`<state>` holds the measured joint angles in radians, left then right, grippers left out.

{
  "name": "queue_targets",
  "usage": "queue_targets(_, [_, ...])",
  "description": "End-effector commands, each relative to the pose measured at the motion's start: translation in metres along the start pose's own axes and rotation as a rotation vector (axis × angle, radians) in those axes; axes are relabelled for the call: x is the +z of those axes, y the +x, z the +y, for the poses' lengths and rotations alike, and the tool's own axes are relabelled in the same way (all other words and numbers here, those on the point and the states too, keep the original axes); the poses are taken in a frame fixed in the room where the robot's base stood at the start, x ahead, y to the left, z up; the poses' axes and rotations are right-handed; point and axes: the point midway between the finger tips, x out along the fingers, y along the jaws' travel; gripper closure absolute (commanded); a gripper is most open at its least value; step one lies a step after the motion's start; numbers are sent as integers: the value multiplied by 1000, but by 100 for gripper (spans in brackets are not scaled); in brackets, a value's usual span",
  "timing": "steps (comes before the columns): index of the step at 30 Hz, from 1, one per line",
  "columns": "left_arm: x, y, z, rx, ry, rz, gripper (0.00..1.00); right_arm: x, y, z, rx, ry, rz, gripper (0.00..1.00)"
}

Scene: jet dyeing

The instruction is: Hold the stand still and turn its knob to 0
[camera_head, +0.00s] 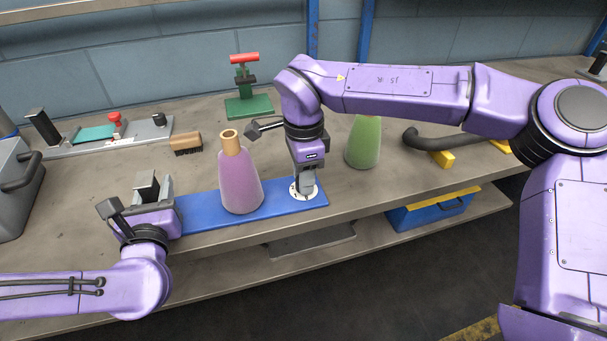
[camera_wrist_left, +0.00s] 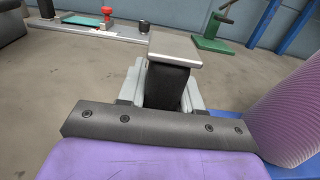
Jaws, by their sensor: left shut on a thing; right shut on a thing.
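The stand is a long blue base plate (camera_head: 273,213) on the bench, with a white dial (camera_head: 296,193) at its right end. A purple cone with a tan top (camera_head: 240,187) stands upright on its middle. My left gripper (camera_head: 152,187) is at the plate's left end, shut on a dark upright block with a flat grey top (camera_wrist_left: 174,52), seemingly part of the stand. My right gripper (camera_head: 306,184) points down over the dial and is shut on the knob. The knob is mostly hidden by the fingers, and the dial's marks are too small to read.
A green cone (camera_head: 364,142) stands right of my right gripper. A brush (camera_head: 186,143), a green clamp with red handle (camera_head: 247,92) and a grey rail (camera_head: 90,140) lie behind. A grey case (camera_head: 14,180) is at far left. A blue bin (camera_head: 432,209) sits below.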

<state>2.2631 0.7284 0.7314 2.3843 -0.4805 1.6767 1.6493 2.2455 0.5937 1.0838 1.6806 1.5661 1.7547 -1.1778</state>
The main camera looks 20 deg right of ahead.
Motion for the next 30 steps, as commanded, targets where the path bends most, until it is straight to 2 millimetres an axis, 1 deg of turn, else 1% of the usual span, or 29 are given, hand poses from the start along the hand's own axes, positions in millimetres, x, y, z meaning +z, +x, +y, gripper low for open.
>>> queue_targets(6, [0, 0, -1, -3, 1, 1, 97, 1, -1, 0, -1, -2, -2, 96])
queue_targets(7, [0, 0, -1, -3, 1, 1, 97, 1, -1, 0, -1, -2, -1, 56])
queue_targets(8, [0, 0, -1, -3, 1, 1, 97, 1, -1, 0, -1, -2, -1, 46])
queue_targets(9, [0, 0, -1, -3, 1, 1, 97, 1, -1, 0, -1, -1, -1, 39])
queue_targets(17, [0, 0, 0, -2, 1, 1, 97, 0, -1, 0, -1, 0, 0, 39])
queue_targets(20, [0, 0, 0, -1, 1, 1, 97, 0, -9, 0, -2, 2, 0, 39])
queue_targets(23, [0, 0, 0, -1, 1, 1, 97, 1, -30, 0, -5, 2, -1, 39])
queue_targets(27, [0, 0, 0, -1, 1, 1, 97, 1, -67, -1, -5, 2, 0, 39])
queue_targets(30, [-1, 0, 0, 0, 0, 1, 97, 1, -90, 0, -4, 2, 0, 39])
